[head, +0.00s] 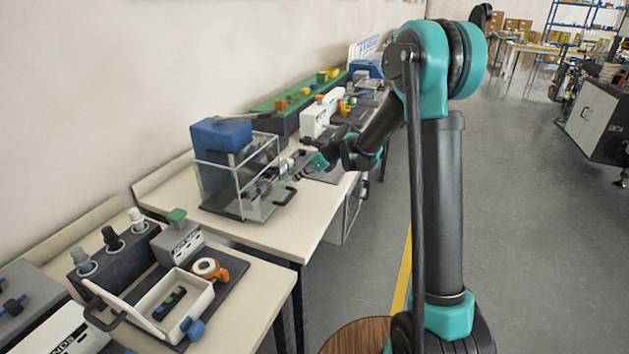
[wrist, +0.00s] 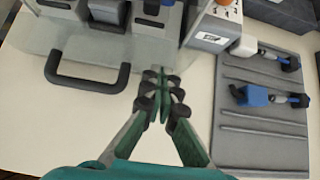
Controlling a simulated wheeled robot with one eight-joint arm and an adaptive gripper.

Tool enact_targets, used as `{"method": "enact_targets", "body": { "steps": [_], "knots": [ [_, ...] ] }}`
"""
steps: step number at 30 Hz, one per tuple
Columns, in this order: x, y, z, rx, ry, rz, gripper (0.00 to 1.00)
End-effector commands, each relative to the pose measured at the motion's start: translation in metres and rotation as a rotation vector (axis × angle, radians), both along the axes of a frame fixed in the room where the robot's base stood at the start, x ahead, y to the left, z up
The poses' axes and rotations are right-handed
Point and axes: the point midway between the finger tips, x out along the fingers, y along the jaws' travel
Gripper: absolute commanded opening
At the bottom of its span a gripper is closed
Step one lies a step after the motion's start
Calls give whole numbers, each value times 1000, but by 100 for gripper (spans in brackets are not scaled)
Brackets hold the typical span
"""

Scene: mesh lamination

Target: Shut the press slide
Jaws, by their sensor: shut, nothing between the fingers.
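The press (head: 222,136) has a blue top and clear walls and stands on the middle bench. Its slide (head: 262,208) sticks out at the front, with a dark handle (head: 285,196) on its front edge. In the wrist view the slide (wrist: 60,35) is a pale plate at the upper left, and its black U-shaped handle (wrist: 88,84) points toward me. My gripper (head: 294,177) is beside the press front, near the handle. In the wrist view my gripper (wrist: 163,77) is shut and empty, just right of the handle and apart from it.
A nearer bench holds a white tray (head: 201,300). Bare bench (wrist: 50,130) shows in front of the handle.

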Motion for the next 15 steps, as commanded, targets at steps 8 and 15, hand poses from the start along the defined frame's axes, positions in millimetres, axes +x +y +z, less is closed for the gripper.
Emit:
{"method": "enact_targets", "body": {
  "steps": [8,15],
  "knots": [
    [16,47,0,0,1,2,0],
    [23,64,0,0,0,0,0]
  ]
}}
